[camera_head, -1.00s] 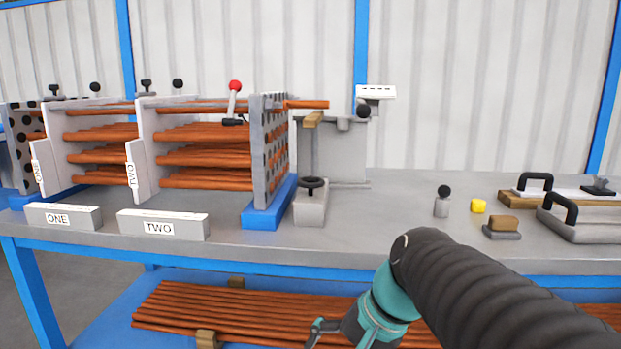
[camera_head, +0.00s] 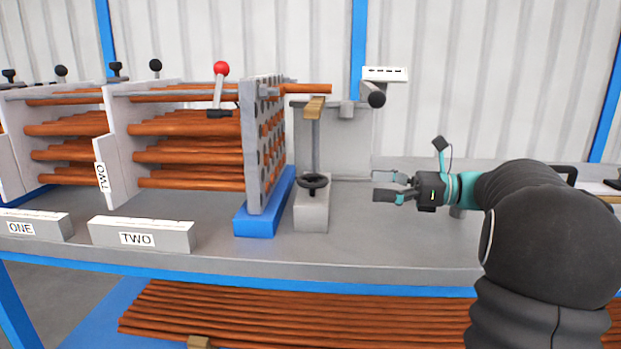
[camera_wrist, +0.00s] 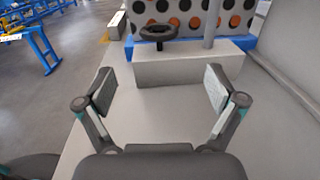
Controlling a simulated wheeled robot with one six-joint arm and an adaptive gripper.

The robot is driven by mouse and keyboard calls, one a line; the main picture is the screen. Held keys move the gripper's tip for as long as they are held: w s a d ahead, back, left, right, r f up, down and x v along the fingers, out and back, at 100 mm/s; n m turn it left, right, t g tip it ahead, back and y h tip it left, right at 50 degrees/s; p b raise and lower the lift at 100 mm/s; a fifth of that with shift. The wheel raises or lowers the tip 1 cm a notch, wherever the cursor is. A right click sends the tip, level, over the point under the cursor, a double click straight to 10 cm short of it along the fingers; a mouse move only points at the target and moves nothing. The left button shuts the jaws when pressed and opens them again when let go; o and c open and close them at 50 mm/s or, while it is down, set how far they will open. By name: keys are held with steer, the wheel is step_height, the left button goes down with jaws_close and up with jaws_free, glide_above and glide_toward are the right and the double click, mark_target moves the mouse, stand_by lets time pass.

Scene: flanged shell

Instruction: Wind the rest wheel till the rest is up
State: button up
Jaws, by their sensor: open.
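The rest wheel (camera_head: 313,182) is a small black handwheel on top of a grey block (camera_head: 312,212) on the bench. A grey post rises behind it to the rest (camera_head: 314,106), a tan block that sits below the end of a copper tube (camera_head: 308,88). A gap seems to show between tube and rest. My gripper (camera_head: 382,187) is open and empty, to the right of the wheel, with its fingers pointing at it. In the wrist view the wheel (camera_wrist: 158,33) and its block (camera_wrist: 190,62) are ahead, beyond the open fingers (camera_wrist: 160,92), not touched.
A perforated grey plate (camera_head: 265,150) on a blue foot (camera_head: 262,212) stands left of the wheel, with racks of copper tubes (camera_head: 190,155) behind it. A lever with a red knob (camera_head: 221,69) stands above. Bench top between gripper and wheel is clear.

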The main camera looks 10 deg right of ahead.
mark_target(312, 178)
steer(key=x, duration=1.3)
steer(key=shift+a+b, duration=0.3)
steer(key=shift+b, duration=0.1)
steer(key=c, duration=1.1)
